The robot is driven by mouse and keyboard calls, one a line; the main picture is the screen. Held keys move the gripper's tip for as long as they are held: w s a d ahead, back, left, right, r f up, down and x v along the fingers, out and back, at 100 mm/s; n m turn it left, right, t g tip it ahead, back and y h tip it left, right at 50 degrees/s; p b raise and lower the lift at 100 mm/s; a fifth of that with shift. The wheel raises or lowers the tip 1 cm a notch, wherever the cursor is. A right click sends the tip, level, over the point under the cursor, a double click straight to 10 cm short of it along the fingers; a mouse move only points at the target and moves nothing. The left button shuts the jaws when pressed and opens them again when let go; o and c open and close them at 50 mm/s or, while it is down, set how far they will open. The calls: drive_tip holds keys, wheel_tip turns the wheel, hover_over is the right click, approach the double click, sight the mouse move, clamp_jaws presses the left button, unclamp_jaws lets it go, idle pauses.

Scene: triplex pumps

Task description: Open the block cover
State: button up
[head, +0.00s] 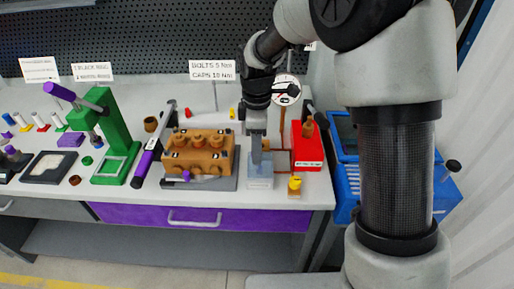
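A brown-orange pump block (198,152) with several round caps on top sits on a dark plate (222,183) in the middle of the bench. A small pale blue-grey box (260,178) stands just to its right. I cannot tell which part is the block cover. My gripper (257,160) points down over the pale box, right of the pump block. Its fingertips are at or just above the box top; contact is unclear. The fingers look like one narrow shape from here, so their opening does not show.
A red box (306,148), a yellow-topped fitting (295,185) and a round gauge (287,90) are close on the right. A blue crate (347,190) stands beyond the bench end.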

drive_tip(key=shift+f, duration=0.15)
clamp_jaws()
drive_tip(key=shift+d, duration=0.1)
drive_tip(key=shift+d+r+y, duration=0.25)
drive_tip(key=shift+d+y, duration=0.2)
drive_tip(key=shift+y, duration=0.05)
drive_tip(key=shift+d+r+y, duration=0.2)
drive_tip(key=shift+d+y, duration=0.25)
drive_tip(key=shift+y, duration=0.05)
drive_tip(key=shift+d+r+y+b, duration=0.15)
drive_tip(key=shift+d+y+b, duration=0.35)
drive_tip(key=shift+d+y, duration=0.45)
drive_tip(key=shift+d+r+y+b, duration=0.15)
drive_tip(key=shift+d+y+b, duration=0.45)
drive_tip(key=shift+y, duration=0.45)
drive_tip(key=shift+d, duration=0.1)
